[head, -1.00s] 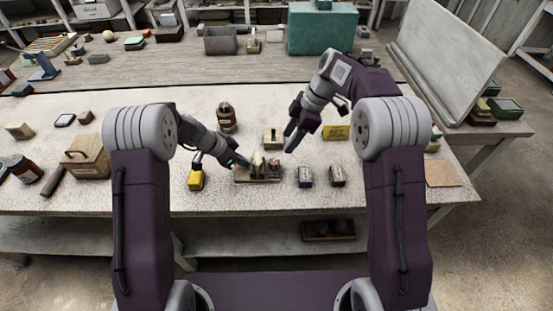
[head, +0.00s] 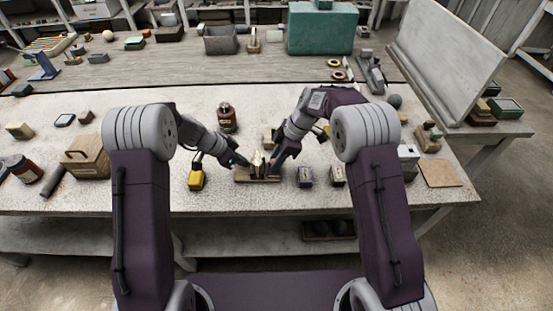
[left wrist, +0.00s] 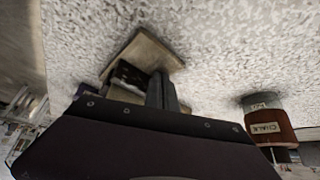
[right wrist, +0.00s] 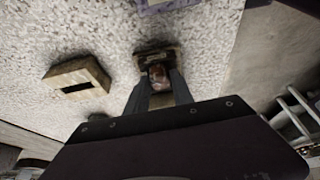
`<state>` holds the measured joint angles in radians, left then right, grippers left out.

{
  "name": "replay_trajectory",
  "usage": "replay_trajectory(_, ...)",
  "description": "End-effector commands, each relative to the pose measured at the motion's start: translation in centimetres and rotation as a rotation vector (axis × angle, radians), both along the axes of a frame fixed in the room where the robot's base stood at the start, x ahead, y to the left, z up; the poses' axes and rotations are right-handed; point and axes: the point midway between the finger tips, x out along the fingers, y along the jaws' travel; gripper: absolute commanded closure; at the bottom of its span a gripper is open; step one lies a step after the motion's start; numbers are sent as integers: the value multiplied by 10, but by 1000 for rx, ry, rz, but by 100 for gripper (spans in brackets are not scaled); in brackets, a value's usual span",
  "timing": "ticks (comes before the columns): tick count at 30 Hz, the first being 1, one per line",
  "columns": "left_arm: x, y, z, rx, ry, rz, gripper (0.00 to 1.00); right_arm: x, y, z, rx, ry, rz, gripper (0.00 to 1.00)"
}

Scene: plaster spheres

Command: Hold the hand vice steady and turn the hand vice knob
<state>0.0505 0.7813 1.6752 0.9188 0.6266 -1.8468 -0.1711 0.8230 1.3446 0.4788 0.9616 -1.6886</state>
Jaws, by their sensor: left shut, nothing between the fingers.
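The hand vice (head: 256,161) stands on a small wooden base (head: 262,180) near the table's front edge, mostly hidden between my grippers. My left gripper (head: 244,164) is shut and empty, its tips at the left side of the vice. The left wrist view shows its closed fingers beside the wooden base (left wrist: 140,47). My right gripper (head: 272,162) is at the right side of the vice. In the right wrist view its fingers are apart, with a reddish-brown rounded part (right wrist: 157,74), probably the knob, between the tips. I cannot tell whether they touch it.
A yellow object (head: 196,179) is left of the vice, a brown jar (head: 227,118) behind it. A wooden box (head: 87,157) is far left. The table's front left-centre is clear.

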Motion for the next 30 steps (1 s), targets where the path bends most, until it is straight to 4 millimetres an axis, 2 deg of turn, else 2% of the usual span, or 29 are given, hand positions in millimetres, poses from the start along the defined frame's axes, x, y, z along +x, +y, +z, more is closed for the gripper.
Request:
replay_trajectory(11,-1,1,-4,4,5,3,100,-3,1,-1,0,7,-41,100)
replay_trajectory(30,-1,2,-4,5,5,4,100,-7,2,-2,-1,10,-496,100)
